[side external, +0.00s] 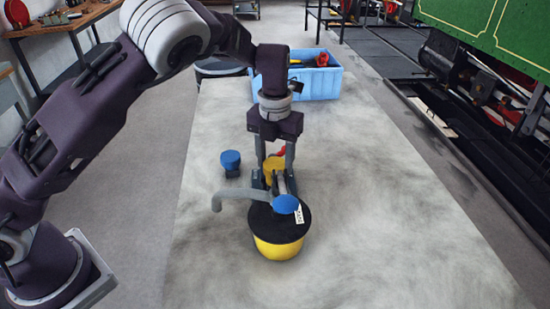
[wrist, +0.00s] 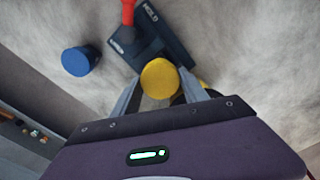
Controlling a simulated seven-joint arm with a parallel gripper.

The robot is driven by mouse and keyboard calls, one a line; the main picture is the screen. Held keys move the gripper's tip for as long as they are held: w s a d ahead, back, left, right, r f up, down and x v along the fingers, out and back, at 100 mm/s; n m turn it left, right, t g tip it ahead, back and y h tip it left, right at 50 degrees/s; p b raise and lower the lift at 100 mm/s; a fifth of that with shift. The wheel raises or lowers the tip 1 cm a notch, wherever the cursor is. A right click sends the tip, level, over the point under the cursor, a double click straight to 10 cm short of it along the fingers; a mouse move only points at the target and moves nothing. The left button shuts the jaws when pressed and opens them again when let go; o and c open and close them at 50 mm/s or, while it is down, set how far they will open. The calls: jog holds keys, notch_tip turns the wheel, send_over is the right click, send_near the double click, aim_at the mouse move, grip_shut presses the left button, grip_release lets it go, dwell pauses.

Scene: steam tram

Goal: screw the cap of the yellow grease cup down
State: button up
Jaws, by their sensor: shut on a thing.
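The yellow grease cup's round cap (side external: 274,167) sits between the two grey fingers of my gripper (side external: 274,178), above the table. In the wrist view the yellow cap (wrist: 159,78) shows from above, with the fingers closed against its two sides. The cup's body below the cap is mostly hidden by the fingers and the cap. A dark block marked HOLD (wrist: 163,42), with a red handle (wrist: 128,12), lies beside and partly under the cap. I cannot tell how far down the cap sits.
A black-and-yellow pot (side external: 278,249) with a blue cap (side external: 286,204), a white tag and a grey spout stands just in front of my gripper. A small blue-capped cup (side external: 231,160) stands to the left. A blue crate (side external: 318,82) is behind. The table's right side is clear.

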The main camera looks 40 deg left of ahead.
jog(key=shift+f, duration=0.75)
dwell(1.8)
jog(key=o, duration=0.7)
jog(key=c, duration=0.7)
jog(key=m, duration=0.6)
